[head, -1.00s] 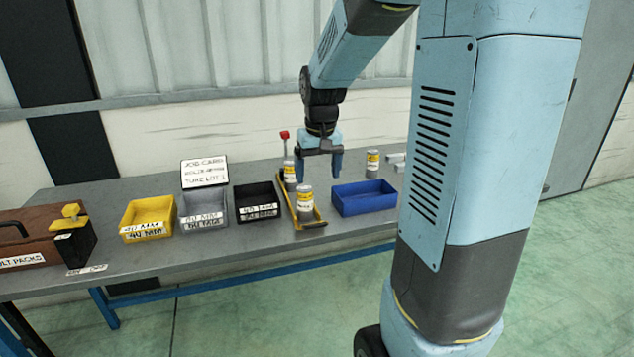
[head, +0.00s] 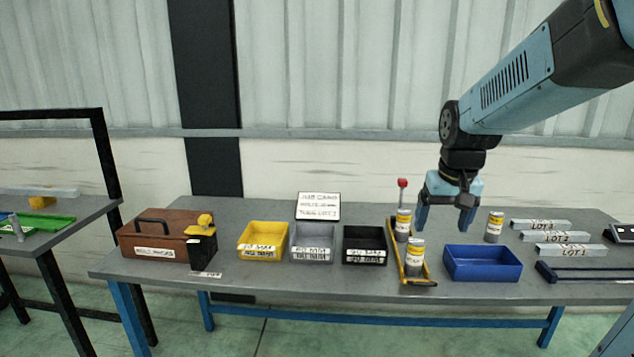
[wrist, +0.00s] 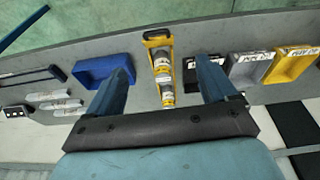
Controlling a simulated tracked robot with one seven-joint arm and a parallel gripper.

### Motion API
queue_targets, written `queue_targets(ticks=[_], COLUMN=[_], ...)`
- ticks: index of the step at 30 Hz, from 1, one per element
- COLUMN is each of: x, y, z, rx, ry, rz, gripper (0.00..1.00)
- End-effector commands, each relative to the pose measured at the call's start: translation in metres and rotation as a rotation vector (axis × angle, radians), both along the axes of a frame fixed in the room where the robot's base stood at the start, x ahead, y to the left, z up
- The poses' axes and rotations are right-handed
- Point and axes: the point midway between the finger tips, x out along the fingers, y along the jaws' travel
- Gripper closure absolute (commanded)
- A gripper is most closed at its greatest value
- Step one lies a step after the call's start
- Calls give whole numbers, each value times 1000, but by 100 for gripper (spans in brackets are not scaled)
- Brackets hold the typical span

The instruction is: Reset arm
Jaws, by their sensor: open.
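My arm reaches in from the upper right of the head view. My gripper (head: 446,215) hangs fingers down above the workbench (head: 300,280), with its fingers apart and nothing between them. In the head view it shows above and behind the yellow tray (head: 427,277), which holds two labelled cans. In the wrist view my gripper (wrist: 165,85) has a finger on each side of that tray (wrist: 158,37). The gap to the cans cannot be told exactly.
A blue bin (head: 483,264), a lone can (head: 494,227) and several labelled bars (head: 556,237) are at right. Black (head: 364,246), grey (head: 312,243) and yellow (head: 263,242) bins and a brown toolbox (head: 160,236) are at left. A second table (head: 85,213) stands far left.

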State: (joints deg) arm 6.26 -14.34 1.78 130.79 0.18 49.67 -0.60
Motion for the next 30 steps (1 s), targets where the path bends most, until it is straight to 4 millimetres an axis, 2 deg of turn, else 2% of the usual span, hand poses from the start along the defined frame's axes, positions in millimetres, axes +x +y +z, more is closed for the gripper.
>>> queue_targets(ticks=[1, 7, 18, 24, 30], x=[-12, -56, -130, -148, -150], y=[3, 14, 26, 29, 29], z=[8, 27, 41, 41, 41], rx=[-2, -7, -4, -2, -2], ry=[-23, -95, -217, -247, -250], rz=[6, 25, 61, 69, 72], gripper=[15, 15, 15, 15, 15])
